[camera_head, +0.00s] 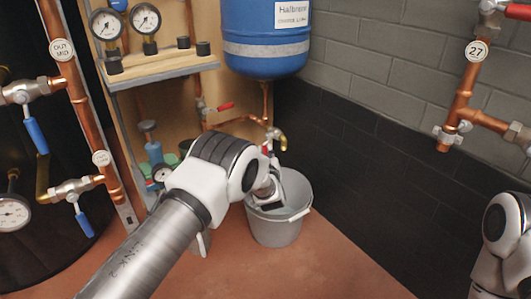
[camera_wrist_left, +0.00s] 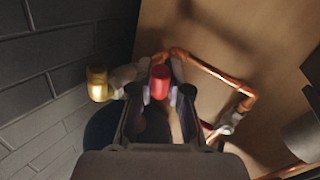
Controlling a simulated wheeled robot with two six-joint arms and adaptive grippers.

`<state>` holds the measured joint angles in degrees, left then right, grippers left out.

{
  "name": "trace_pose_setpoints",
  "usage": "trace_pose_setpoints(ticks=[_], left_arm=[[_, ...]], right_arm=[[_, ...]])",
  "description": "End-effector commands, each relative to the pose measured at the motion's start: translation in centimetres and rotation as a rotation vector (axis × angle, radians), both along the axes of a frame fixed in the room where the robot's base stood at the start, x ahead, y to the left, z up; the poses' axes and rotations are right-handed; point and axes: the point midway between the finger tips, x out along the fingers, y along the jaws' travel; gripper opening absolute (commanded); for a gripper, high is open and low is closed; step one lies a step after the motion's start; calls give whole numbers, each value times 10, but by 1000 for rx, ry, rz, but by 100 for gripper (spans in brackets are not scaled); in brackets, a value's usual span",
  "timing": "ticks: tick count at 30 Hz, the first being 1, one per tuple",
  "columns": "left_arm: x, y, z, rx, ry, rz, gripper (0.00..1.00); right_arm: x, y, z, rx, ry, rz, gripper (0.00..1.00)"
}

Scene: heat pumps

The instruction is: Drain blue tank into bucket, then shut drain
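The blue tank (camera_head: 265,35) hangs on the wall at the top of the head view. A copper pipe (camera_head: 265,100) runs down from it to a drain valve with a brass spout (camera_head: 282,140). The grey bucket (camera_head: 277,229) stands on the floor below the spout. My left gripper (camera_head: 268,160) is at the valve, largely hidden by my own arm. In the left wrist view the red drain handle (camera_wrist_left: 160,82) lies between the fingertips, and the brass spout (camera_wrist_left: 97,83) is to its left. Whether the fingers press on the handle is unclear. My right gripper is out of view.
A wooden panel with gauges (camera_head: 128,27) and copper pipes with blue-handled valves (camera_head: 36,134) stand on the left. A red-handled valve (camera_head: 220,107) sits left of the drain. Pipe 27 (camera_head: 464,95) is on the right wall. The floor right of the bucket is clear.

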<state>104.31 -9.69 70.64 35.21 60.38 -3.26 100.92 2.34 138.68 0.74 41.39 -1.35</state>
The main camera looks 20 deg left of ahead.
Motion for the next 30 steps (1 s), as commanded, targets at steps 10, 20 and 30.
trace_pose_setpoints(ticks=[10, 20, 30], left_arm=[[9, 12, -7, 243, -191, 2, 0], [12, 16, -4, 349, -271, 0, 0], [12, 16, -4, 347, -270, 0, 42]], right_arm=[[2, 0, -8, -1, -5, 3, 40], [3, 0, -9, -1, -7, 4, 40], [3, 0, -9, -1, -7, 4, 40]])
